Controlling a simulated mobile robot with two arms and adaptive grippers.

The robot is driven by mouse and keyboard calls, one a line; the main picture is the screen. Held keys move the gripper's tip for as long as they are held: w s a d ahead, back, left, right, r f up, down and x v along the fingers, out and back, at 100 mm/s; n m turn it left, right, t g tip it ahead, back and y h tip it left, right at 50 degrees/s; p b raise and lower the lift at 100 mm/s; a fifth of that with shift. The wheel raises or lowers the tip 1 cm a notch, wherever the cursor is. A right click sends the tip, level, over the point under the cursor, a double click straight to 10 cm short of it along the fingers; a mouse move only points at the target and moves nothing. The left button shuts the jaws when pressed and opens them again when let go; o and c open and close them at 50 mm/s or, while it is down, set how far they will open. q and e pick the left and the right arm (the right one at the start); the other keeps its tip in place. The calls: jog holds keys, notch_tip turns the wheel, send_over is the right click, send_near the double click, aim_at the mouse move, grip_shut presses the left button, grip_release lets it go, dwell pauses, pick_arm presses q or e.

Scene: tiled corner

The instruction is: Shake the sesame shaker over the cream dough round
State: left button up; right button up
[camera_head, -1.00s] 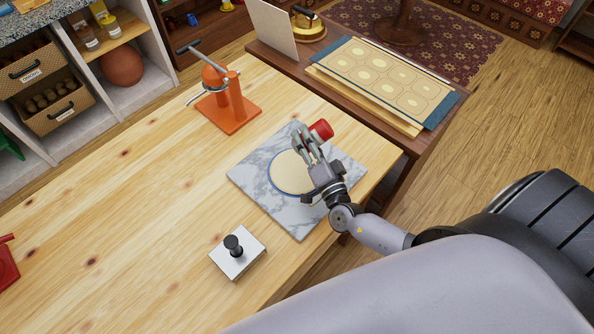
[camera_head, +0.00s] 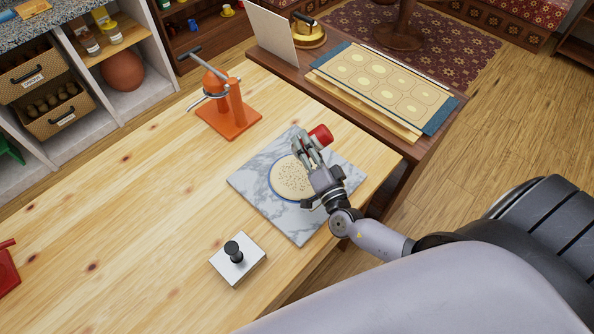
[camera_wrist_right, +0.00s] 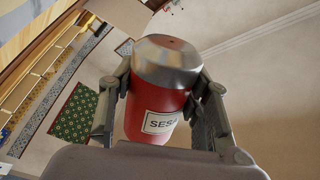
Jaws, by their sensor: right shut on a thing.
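My right gripper (camera_head: 308,152) is shut on the red sesame shaker (camera_head: 320,135) and holds it above the marble slab (camera_head: 262,205). In the right wrist view the shaker (camera_wrist_right: 158,112) sits between both fingers, with a silver cap and a partly hidden label reading "SES". The cream dough round (camera_head: 286,180) lies on the slab inside a blue rim, below and left of the gripper. Small dark specks are scattered on the dough. The gripper and wrist hide the dough's right side. My left gripper is not in view.
An orange press (camera_head: 228,108) stands behind the slab. A white block with a black knob (camera_head: 238,258) sits in front. A red object (camera_head: 6,270) is at the left edge. A darker side table (camera_head: 420,150) holds a patterned board.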

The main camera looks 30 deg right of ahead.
jog(key=shift+r+p, duration=0.45)
jog(key=shift+r, duration=0.5)
notch_tip(320, 180, down, 4)
jog(key=b, duration=0.3)
jog(key=shift+f+b, duration=0.2)
jog(key=shift+b, duration=0.2)
jog(key=shift+r, duration=0.15)
notch_tip(320, 180, up, 2)
jog(key=shift+r+p, duration=0.1)
jog(key=shift+p, duration=1.15)
jog(key=shift+r+p, duration=0.65)
jog(key=shift+r, duration=0.3)
